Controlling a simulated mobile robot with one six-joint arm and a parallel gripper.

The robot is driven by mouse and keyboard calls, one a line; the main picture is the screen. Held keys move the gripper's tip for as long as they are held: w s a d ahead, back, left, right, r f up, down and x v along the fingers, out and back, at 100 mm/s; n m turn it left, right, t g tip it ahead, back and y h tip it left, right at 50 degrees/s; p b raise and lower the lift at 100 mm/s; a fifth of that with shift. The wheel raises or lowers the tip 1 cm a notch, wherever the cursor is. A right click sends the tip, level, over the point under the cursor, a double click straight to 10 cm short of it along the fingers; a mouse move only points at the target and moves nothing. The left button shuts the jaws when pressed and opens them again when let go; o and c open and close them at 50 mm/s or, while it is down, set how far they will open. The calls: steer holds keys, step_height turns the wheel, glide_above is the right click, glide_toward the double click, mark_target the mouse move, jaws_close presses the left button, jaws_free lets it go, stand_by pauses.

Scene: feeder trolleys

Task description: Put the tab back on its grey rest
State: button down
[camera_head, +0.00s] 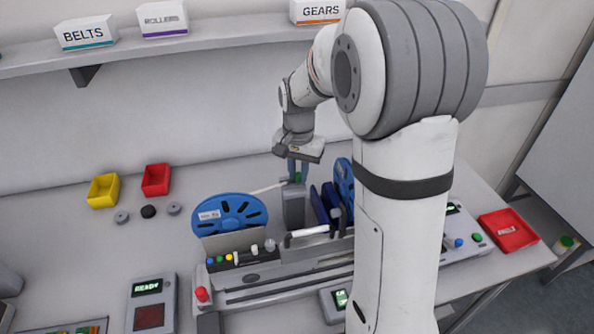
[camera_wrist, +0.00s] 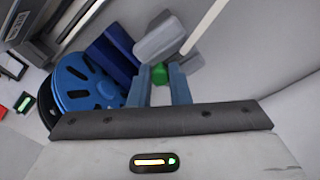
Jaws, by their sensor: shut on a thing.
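My gripper (camera_head: 297,172) points down over the feeder with its blue fingers close together. It is shut on the small green tab (camera_head: 298,178), which also shows between the fingertips in the wrist view (camera_wrist: 160,73). The grey rest (camera_head: 294,208) appears to be the upright grey block directly below the tab; its top shows in the wrist view (camera_wrist: 160,37). I cannot tell whether the tab touches it. A white strip (camera_head: 266,188) runs from the left blue reel (camera_head: 230,216) towards the tab.
A second blue reel (camera_head: 344,182) and dark blue plates (camera_head: 326,203) stand close to the right of the grey block. A holder with several coloured knobs (camera_head: 240,258) is in front. Yellow (camera_head: 104,190) and red (camera_head: 156,179) bins stand at the back left.

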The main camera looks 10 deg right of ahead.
steer(key=shift+f, duration=0.2)
steer(key=c, duration=1.3)
jaws_free()
